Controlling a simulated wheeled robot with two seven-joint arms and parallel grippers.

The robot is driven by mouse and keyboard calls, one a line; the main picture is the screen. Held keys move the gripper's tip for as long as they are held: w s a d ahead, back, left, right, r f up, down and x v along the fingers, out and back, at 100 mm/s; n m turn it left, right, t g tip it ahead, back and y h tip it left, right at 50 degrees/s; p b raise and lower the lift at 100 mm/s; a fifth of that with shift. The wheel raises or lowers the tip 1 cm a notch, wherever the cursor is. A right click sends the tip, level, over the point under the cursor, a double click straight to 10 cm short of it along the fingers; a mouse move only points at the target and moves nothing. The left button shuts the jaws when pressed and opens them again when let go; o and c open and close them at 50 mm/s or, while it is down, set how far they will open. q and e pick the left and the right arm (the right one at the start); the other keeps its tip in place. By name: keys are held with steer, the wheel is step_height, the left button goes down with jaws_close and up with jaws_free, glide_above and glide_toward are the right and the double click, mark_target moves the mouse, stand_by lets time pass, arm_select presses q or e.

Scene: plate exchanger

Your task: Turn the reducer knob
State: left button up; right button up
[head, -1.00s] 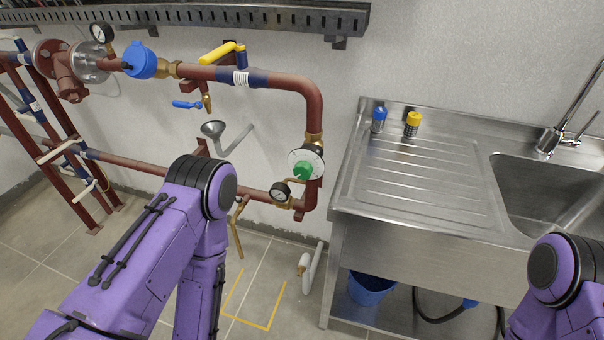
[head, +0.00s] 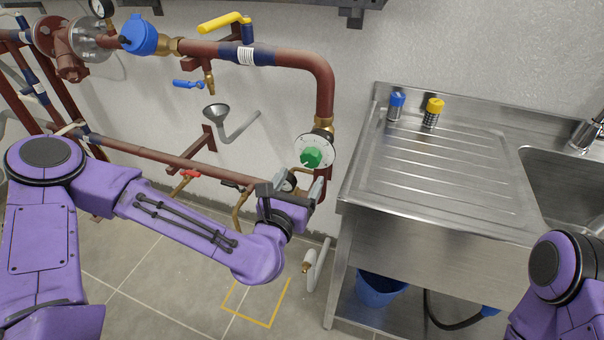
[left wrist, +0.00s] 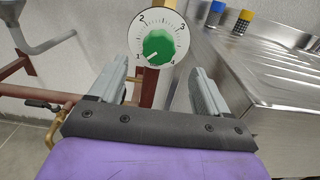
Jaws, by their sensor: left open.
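The reducer knob (head: 311,158) is green and sits in the middle of a round white dial (head: 328,146) on the red pipe. In the left wrist view, the knob (left wrist: 159,47) is ahead of my fingers, with a white pointer mark and numbers around it on the dial (left wrist: 176,20). My left gripper (head: 297,180) is just below the knob in the head view and apart from it. In the left wrist view, my left gripper (left wrist: 160,88) is open and empty, its two grey fingers spread below the knob on both sides. My right gripper is out of view.
The red pipe (head: 325,90) bends down above the dial. A steel sink counter (head: 440,180) stands close on the right with blue and yellow-capped items. A funnel (head: 216,113) is on the left.

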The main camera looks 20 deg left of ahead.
mark_target(306, 160)
arm_select(q)
steer(key=w, duration=0.6)
steer(key=shift+w+r+p, duration=0.15)
steer(key=shift+r+p, duration=0.1)
steer(key=shift+p, duration=0.15)
steer(key=c, duration=1)
steer(key=shift+o, duration=0.2)
steer(key=shift+w+a, duration=0.1)
steer(key=shift+a, duration=0.3)
steer(key=shift+d, duration=0.35)
steer(key=shift+c, duration=0.4)
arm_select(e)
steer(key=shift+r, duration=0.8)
